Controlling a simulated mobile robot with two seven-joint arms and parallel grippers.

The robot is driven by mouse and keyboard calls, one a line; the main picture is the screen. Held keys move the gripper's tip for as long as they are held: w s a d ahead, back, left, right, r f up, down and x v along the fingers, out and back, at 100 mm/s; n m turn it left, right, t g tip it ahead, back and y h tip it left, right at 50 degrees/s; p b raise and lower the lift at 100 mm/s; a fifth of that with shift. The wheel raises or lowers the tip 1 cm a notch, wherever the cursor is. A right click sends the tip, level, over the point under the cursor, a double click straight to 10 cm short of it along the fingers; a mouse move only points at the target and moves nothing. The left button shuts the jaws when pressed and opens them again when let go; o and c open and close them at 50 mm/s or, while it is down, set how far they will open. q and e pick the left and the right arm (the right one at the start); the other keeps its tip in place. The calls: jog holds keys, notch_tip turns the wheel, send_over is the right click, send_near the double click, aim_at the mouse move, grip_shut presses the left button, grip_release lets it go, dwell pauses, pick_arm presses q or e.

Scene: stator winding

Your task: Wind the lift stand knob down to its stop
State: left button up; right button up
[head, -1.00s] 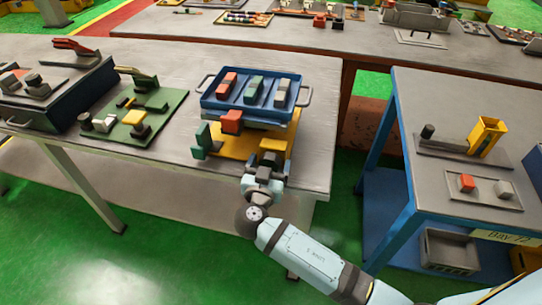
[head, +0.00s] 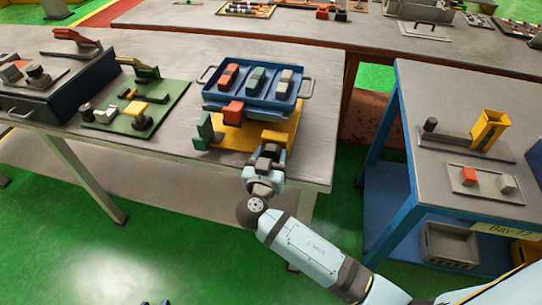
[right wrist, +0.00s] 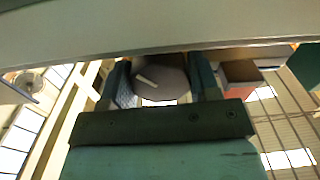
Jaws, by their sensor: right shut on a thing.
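The lift stand has a yellow base (head: 228,140) and carries a blue tray (head: 213,103) above it, near the table's front edge. The dark round knob (right wrist: 160,78) with a pale line mark shows in the right wrist view, between the two fingers of my right gripper (right wrist: 160,85). The fingers are shut on its sides. In the head view my right gripper (head: 269,155) reaches the stand's front right, and hides the knob there. Small dark tips, probably of my left gripper (head: 155,302), barely show at the bottom edge; their opening cannot be told.
The tray holds red, green and grey blocks. A red block (head: 233,112) and a green upright piece (head: 204,130) are at the stand's front and left. A green fixture board (head: 165,108) lies to the left. A blue-framed bench (head: 405,210) stands to the right across a gap.

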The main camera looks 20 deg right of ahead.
jog(key=n, duration=0.4)
jog(key=shift+r, duration=0.1)
jog(key=shift+d+n, duration=0.1)
jog(key=shift+n, duration=0.7)
jog(key=shift+r, duration=0.1)
jog(key=o, duration=0.9)
jog(key=shift+s+f, duration=0.1)
jog(key=shift+f, duration=0.15)
